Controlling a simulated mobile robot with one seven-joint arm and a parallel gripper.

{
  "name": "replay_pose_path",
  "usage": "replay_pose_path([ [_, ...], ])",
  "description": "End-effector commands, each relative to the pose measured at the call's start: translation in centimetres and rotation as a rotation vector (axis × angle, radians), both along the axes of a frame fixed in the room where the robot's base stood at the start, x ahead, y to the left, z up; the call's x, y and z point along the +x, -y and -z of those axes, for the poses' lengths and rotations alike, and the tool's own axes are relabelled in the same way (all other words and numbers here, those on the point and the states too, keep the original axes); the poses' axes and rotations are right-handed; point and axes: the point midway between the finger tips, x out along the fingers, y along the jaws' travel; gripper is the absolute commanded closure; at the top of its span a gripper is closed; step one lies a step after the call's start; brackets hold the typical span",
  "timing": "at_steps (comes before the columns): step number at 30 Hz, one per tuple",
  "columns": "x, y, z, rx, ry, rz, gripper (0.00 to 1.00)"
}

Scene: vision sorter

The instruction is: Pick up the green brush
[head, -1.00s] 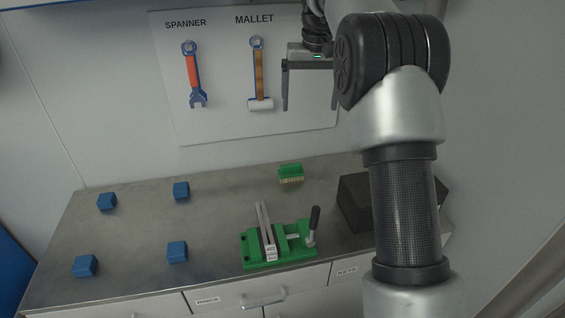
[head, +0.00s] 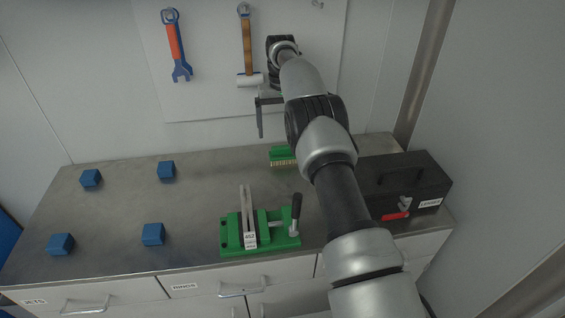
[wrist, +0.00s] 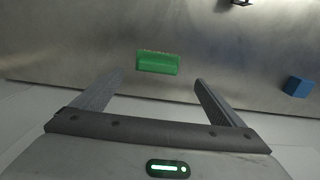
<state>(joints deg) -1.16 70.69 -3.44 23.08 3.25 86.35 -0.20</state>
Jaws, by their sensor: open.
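The green brush (head: 281,156) lies on the metal worktop near the wall, with its pale bristles facing the front. My arm covers its right end in the head view. In the wrist view the brush (wrist: 158,63) lies ahead of the fingertips, roughly midway between them, with its bristles on the far side. My gripper (wrist: 155,80) is open and empty. In the head view, one finger of it shows above and behind the brush, near the wall; the other is hidden behind my arm.
A green vise (head: 262,240) with an upright black handle stands in front of the brush. A black toolbox (head: 425,190) stands at the right. Several blue blocks (head: 153,234) sit on the left. A spanner (head: 174,45) and a mallet (head: 247,50) hang on the wall board.

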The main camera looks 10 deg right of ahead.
Motion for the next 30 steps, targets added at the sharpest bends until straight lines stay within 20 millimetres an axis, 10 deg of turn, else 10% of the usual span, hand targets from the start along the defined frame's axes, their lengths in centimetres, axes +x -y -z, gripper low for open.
replay_pose_path([
  [21,-0.3,0.6,9.3,0.0,0.0,0.0,0.08],
  [30,-0.3,0.6,10.4,0.0,0.002,0.0,0.08],
])
